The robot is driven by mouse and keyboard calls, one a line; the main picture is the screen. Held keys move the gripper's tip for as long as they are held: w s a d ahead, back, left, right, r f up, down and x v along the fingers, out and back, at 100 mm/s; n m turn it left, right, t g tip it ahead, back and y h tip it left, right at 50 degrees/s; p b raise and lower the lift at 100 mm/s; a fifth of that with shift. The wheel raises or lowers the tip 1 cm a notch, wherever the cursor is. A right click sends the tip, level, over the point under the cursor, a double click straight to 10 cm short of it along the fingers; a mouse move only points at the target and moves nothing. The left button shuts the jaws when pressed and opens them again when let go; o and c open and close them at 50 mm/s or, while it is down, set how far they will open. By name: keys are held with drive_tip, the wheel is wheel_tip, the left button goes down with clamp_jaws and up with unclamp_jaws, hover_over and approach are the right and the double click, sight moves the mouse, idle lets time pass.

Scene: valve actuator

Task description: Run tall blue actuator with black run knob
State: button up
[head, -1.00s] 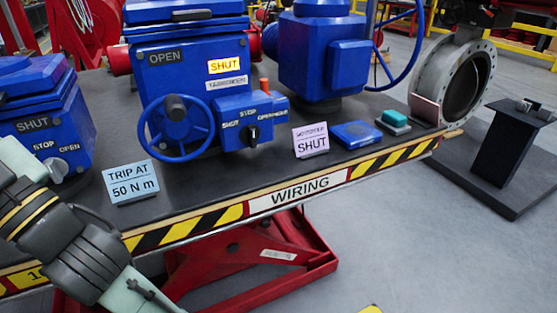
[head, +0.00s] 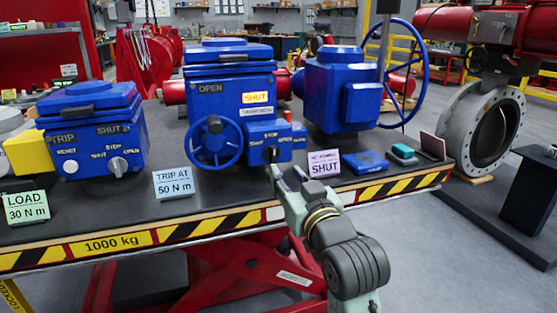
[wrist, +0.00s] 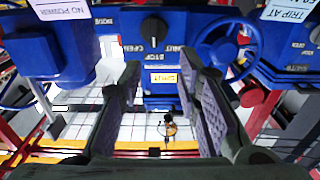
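The tall blue actuator (head: 228,88) stands mid-bench with a yellow SHUT tile (head: 256,98) and a handwheel (head: 215,142) at its front. Its control box (head: 292,134), marked SHUT, STOP and OPEN, carries the black run knob (head: 272,154). The knob (wrist: 154,30) also shows in the wrist view at the top, upside down, ahead of the space between the fingers. My gripper (head: 277,176) is just in front of and below the box in the head view. In the wrist view my gripper (wrist: 168,74) is open and empty, its fingers apart from the knob.
A lower blue actuator (head: 92,130) with a grey knob stands to the left. Another blue unit (head: 335,90) with a big handwheel stands to the right. Cards (head: 174,184) and a NO POWER / SHUT sign (head: 324,164) line the bench front. A grey flanged valve (head: 488,130) stands at right.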

sight(275, 155)
drive_tip(key=x, duration=0.3)
drive_tip(key=p+x, duration=0.1)
drive_tip(key=x, duration=0.3)
drive_tip(key=d+x, duration=0.1)
drive_tip(key=x, duration=0.2)
drive_tip(key=shift+w+a+f+p, duration=0.1)
drive_tip(key=shift+w+f+p, duration=0.3)
drive_tip(key=shift+c, duration=0.3)
clamp_jaws()
